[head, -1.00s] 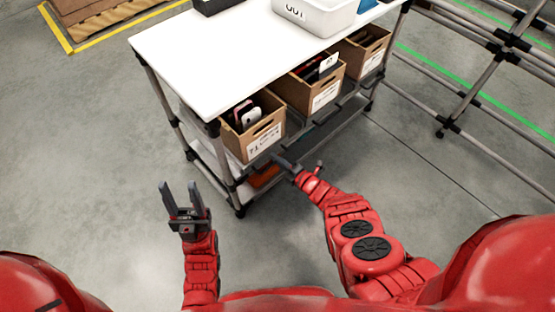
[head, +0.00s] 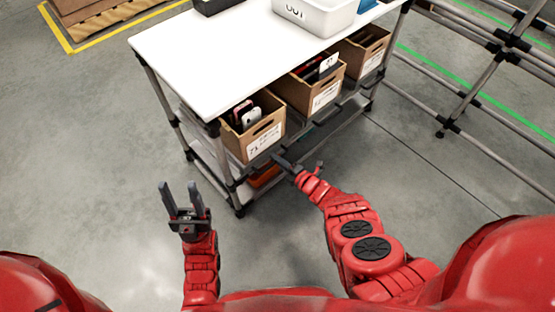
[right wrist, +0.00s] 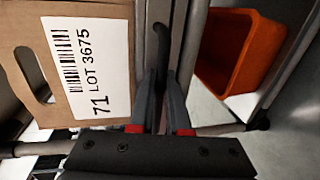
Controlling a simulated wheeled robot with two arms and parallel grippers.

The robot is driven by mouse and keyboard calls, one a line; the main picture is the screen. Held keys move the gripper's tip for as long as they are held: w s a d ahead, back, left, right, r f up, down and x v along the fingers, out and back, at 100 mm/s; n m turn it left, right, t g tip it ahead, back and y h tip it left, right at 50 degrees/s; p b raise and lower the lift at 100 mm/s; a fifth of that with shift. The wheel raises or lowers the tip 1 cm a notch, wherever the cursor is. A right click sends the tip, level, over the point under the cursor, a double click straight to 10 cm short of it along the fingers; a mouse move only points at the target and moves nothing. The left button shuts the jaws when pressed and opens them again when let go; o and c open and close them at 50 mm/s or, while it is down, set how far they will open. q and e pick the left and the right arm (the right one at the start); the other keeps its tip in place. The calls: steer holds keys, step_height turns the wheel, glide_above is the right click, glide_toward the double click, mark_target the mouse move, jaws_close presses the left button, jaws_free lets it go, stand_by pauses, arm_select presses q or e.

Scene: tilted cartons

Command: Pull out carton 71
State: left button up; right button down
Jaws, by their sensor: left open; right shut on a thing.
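Carton 71 (head: 236,143) is an open brown cardboard box at the near left end of the shelf under the white tabletop. Small dark and pale items lie inside. Its front has a hand slot and a white label; in the right wrist view the label on carton 71 (right wrist: 20,62) reads "71 LOT 3675". My left gripper (head: 181,188) is open and empty over the floor.
Two more cartons, a middle one (head: 327,98) and a far one (head: 373,62), stand along the same shelf. A white bin (head: 335,18) is on the tabletop (head: 200,50). An orange bin (right wrist: 235,50) lies below. Floor in front is clear.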

steer(key=shift+s+d, duration=0.15)
steer(key=shift+s, duration=0.05)
stand_by(0.6)
steer(key=f+v, duration=0.3)
steer(key=v, duration=1.2)
steer(key=s+d+f+v, duration=0.1)
steer(key=f+v, duration=0.2)
steer(key=v, duration=1.3)
steer(key=shift+f+b, duration=0.3)
steer(key=shift+b, duration=0.15)
steer(key=shift+s, duration=0.1)
stand_by(0.4)
steer(key=c, duration=0.9)
jaws_free()
